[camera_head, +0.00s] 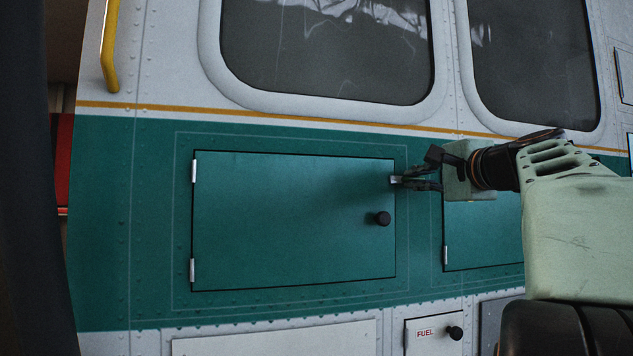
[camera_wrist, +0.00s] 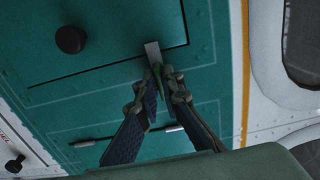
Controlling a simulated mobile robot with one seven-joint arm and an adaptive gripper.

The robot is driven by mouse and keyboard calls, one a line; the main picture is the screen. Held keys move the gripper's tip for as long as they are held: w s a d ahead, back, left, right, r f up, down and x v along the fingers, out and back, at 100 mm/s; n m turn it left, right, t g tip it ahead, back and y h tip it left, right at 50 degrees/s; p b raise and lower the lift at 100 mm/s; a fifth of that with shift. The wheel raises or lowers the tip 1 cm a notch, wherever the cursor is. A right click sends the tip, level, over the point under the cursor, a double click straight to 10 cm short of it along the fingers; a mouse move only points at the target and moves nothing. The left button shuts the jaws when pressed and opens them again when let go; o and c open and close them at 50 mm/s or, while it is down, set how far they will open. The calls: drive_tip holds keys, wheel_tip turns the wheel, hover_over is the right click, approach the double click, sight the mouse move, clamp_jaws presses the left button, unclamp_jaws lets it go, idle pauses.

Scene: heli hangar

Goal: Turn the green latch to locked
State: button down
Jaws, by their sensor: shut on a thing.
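A closed teal hatch door (camera_head: 290,220) is set in the teal band of the helicopter's side, with a black round knob (camera_head: 382,218) near its right edge. My gripper (camera_head: 402,181) reaches in from the right to that edge, above the knob. In the wrist view my gripper (camera_wrist: 162,82) is shut on the green latch (camera_wrist: 156,72), of which only a small part shows between the fingers. A silver plate (camera_wrist: 153,50) lies at the door edge just beyond the fingertips. The fingers hide most of the latch, so its exact angle cannot be told.
A second teal hatch (camera_head: 480,232) lies to the right, partly behind my arm. Two windows (camera_head: 325,50) are above. A yellow handrail (camera_head: 109,45) is at upper left. A white FUEL door (camera_head: 430,340) with a black knob (camera_head: 455,332) is below.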

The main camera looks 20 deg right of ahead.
drive_tip(key=c, duration=2.1)
unclamp_jaws()
drive_tip(key=shift+r, duration=0.1)
